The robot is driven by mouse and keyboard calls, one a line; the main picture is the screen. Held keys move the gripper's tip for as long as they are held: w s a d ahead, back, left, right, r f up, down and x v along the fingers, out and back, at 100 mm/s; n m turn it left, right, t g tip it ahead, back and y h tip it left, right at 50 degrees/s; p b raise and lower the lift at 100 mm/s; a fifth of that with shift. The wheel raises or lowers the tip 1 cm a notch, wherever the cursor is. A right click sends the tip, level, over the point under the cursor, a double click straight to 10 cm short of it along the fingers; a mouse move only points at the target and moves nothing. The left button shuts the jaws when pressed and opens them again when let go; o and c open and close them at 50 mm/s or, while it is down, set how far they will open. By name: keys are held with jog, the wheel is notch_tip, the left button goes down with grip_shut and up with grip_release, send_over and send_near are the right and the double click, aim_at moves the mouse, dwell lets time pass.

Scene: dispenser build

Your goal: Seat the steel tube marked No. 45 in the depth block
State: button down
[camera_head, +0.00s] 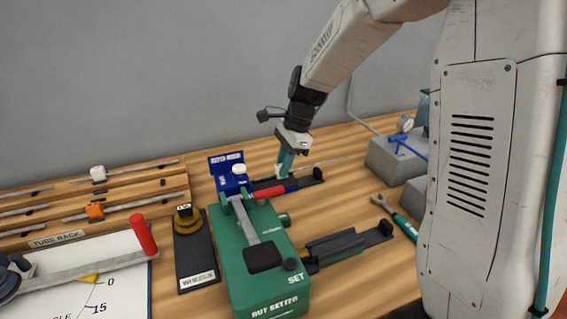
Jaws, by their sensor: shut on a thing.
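My gripper (283,168) is at the centre, pointing down with teal fingers, and shut on a thin steel tube (322,162). The tube extends to the right of the fingers, close above a dark low fixture with a round black end piece (318,174). Whether the tube touches that fixture is unclear, and its left part is hidden. No number is readable on the tube. A blue block with a labelled plate (226,158) and a white knob stands just left of my gripper. I cannot tell from the labels which piece is the depth block.
A green nut setter (258,270) with a red-handled lever stands in front. A dark trough fixture (345,247) lies to its right, near a wrench (402,222). A wooden tube rack (150,205) with several tubes is at left, behind a bender with a red handle (144,235). Grey blocks stand at right.

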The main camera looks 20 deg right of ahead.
jog(key=shift+f, duration=0.65)
dwell(0.5)
jog(key=shift+a, duration=0.1)
jog(key=shift+a, duration=2.4)
jog(key=c, duration=0.9)
grip_release()
jog(key=shift+r, duration=3.5)
